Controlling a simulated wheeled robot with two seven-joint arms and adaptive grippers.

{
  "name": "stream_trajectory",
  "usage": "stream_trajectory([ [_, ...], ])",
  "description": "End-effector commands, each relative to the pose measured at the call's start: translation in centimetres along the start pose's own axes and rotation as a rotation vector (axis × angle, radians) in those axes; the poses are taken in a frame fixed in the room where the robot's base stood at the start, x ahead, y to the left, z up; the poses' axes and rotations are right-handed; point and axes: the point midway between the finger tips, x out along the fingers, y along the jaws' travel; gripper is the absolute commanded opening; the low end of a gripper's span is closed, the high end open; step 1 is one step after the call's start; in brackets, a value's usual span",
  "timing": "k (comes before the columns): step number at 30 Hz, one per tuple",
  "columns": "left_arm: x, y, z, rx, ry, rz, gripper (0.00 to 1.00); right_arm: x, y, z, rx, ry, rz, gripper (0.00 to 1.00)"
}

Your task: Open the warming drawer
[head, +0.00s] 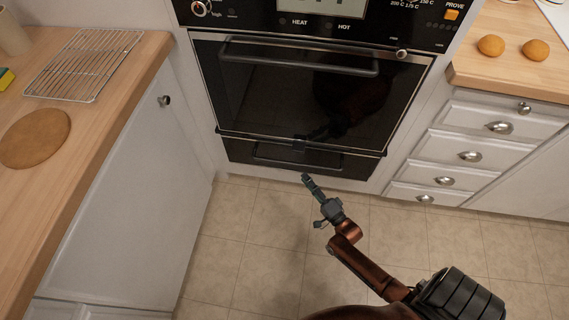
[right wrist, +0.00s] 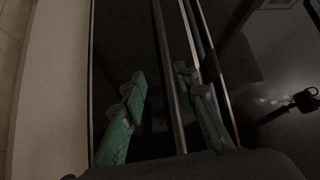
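The warming drawer (head: 240,151) is the low black front under the oven door, and it looks closed. Its dark bar handle (head: 272,163) runs across it; in the right wrist view the handle (right wrist: 166,60) stands upright in the picture. My right gripper (head: 305,178) reaches up to the lower front of the drawer in the head view. In the right wrist view its green fingers (right wrist: 163,110) are apart, one to each side of the bar, with no grip on it visible. Contact and depth are unclear, and the glossy front shows reflections. My left gripper is not in view.
The oven door (head: 300,95) above is closed, with its own bar handle (head: 290,57). A wooden counter (head: 90,130) with a wire rack (head: 85,62) is at the left; white drawers (head: 470,155) are at the right. The tiled floor (head: 240,250) in front is clear.

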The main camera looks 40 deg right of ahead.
Motion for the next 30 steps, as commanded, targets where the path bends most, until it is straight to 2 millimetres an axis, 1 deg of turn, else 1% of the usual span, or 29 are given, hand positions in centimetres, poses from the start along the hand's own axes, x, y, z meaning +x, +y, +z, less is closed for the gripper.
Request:
stream_trajectory([
  [5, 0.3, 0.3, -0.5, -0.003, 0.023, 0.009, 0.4, 1.4, -0.6, -0.2, 0.036, 0.009, -0.034, 0.28],
  [9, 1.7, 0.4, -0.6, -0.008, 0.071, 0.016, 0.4, 3.5, -0.6, -0.2, 0.035, 0.008, -0.034, 0.28],
  [15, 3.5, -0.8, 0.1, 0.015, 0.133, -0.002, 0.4, 6.3, -0.5, -0.2, 0.034, 0.008, -0.03, 0.28],
  [18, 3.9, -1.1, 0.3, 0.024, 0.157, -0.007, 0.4, 7.4, -0.6, -0.3, 0.033, 0.008, -0.029, 0.28],
  [23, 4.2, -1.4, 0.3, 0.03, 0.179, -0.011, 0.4, 8.3, -0.8, -0.3, 0.032, 0.008, -0.03, 0.28],
  [30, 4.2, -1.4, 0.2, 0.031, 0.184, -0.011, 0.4, 8.4, -0.9, -0.3, 0.032, 0.008, -0.03, 0.28],
])
